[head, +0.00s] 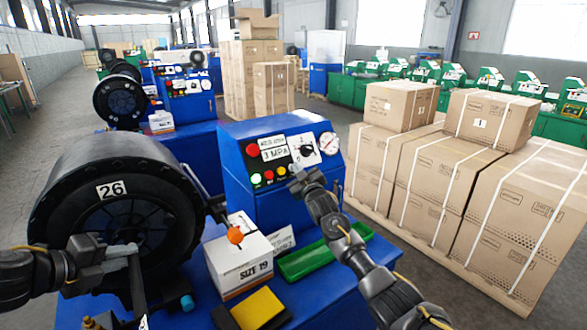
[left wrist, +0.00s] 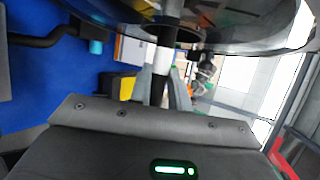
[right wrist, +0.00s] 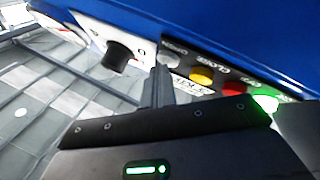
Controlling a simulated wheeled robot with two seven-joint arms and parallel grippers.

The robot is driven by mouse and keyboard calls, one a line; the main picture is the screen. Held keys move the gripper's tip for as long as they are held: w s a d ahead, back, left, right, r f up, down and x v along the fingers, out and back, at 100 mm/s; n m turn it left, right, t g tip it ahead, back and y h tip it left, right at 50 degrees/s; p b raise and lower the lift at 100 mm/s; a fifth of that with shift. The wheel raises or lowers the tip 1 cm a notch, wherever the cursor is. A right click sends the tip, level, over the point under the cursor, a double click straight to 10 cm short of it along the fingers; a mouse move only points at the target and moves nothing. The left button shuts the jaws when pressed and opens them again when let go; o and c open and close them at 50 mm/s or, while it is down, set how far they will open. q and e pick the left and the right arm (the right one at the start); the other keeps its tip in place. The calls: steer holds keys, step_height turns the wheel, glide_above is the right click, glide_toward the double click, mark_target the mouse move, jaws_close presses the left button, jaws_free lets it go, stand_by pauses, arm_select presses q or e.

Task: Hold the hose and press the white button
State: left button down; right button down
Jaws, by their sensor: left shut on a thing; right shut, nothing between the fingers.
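My left gripper (head: 122,250) is shut on the black hose (head: 137,285) in front of the round black crimper head (head: 100,190) marked 26. In the left wrist view the hose (left wrist: 163,62) shows a white band and stands between the fingers. My right gripper (head: 297,172) is shut and empty at the button row of the blue control box (head: 240,140). In the right wrist view its fingertips (right wrist: 160,72) are close beside the white button (right wrist: 172,50); I cannot tell whether they touch it. Yellow (right wrist: 201,76), red (right wrist: 234,88) and lit green (right wrist: 265,103) buttons follow in the row.
The box carries a red stop button (head: 252,150), a black knob (head: 306,151) and a gauge (head: 328,143). A SIZE 19 carton (head: 240,270), a yellow block (head: 258,308) and a green tray (head: 310,258) sit on the blue bench. Strapped cartons (head: 440,180) stand at the right.

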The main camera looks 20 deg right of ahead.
steer(key=shift+s+d+r, duration=0.15)
steer(key=shift+s+r, duration=0.35)
steer(key=shift+s, duration=0.2)
steer(key=shift+s+d+r, duration=0.3)
steer(key=shift+s+r, duration=0.4)
steer(key=shift+s, duration=0.3)
steer(key=shift+s+d+r, duration=0.25)
steer(key=shift+s+r, duration=0.45)
steer(key=shift+s, duration=0.3)
